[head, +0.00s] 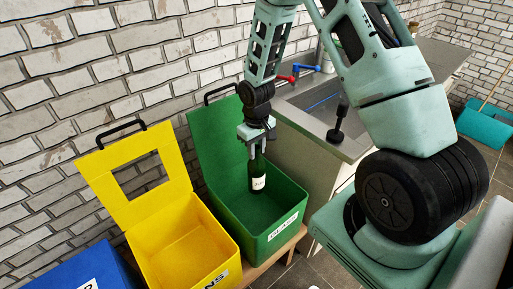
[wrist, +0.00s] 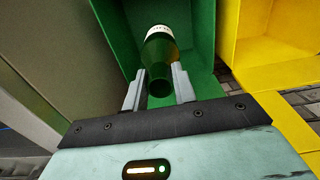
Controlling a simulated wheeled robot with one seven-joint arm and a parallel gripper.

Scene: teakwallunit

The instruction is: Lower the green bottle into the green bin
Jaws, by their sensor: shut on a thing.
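The green bottle (head: 257,176) is dark with a pale label and hangs upright within the opening of the green bin (head: 287,212). My gripper (head: 255,142) is shut on its upper part, above the bin. In the wrist view the bottle (wrist: 160,48) sits between the two fingertips (wrist: 159,88), with its mouth towards the camera. The green bin (wrist: 116,35) lies beyond it there. The green bin has a raised lid and a white label on its front. Whether the bottle's base touches the bin floor I cannot tell.
An open yellow bin (head: 180,250) stands left of the green bin, with a blue bin (head: 95,272) further left. A counter with a sink (head: 335,110) stands to the right. A brick wall (head: 60,130) is behind the bins.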

